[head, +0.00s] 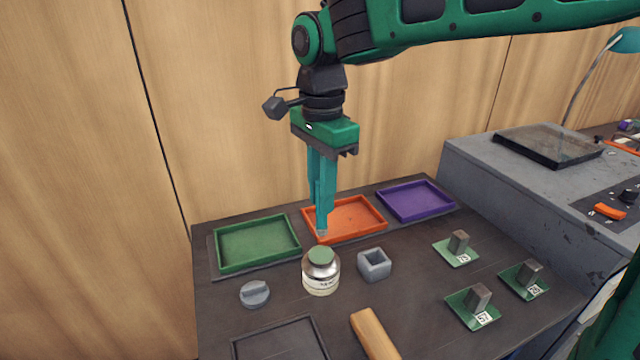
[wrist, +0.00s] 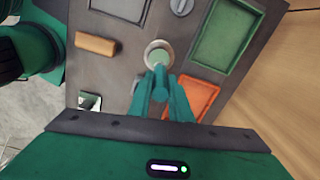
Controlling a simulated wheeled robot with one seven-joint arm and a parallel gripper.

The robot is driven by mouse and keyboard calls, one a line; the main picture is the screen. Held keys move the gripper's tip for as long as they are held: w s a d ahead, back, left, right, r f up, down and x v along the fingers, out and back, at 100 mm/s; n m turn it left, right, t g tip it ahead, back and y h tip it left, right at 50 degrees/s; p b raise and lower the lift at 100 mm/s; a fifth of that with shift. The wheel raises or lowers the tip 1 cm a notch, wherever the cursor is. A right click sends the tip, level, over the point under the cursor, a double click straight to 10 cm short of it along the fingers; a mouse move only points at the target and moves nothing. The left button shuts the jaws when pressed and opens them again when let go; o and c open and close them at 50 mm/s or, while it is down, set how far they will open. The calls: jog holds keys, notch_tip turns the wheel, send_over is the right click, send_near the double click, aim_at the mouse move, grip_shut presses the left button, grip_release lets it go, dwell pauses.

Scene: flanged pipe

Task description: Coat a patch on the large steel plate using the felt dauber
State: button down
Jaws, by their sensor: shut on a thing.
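My gripper (head: 322,228) points straight down behind the jar, in front of the orange tray. It is shut on a slim teal piece, taken as the felt dauber, which shows between the fingers in the wrist view (wrist: 160,88). Its lower tip is small and pale in the head view; the fingers hide much of it. A glass jar (head: 321,281) with a green top surface and white label stands just below and in front of the tip, apart from it. A dark-rimmed flat rectangle (head: 280,342) lies at the front edge; I cannot tell whether it is the large steel plate.
A grey knobbed cap (head: 254,294) lies left of the jar, and a hollow grey square cup (head: 374,265) right of it. Green (head: 257,244), orange (head: 362,219) and purple (head: 416,201) trays line the back.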

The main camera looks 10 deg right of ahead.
aim_at(322, 226)
jog(key=shift+f, duration=2.4)
jog(key=shift+s+f, duration=0.1)
jog(key=shift+f, duration=0.5)
dwell(0.3)
jog(key=shift+r, duration=3.6)
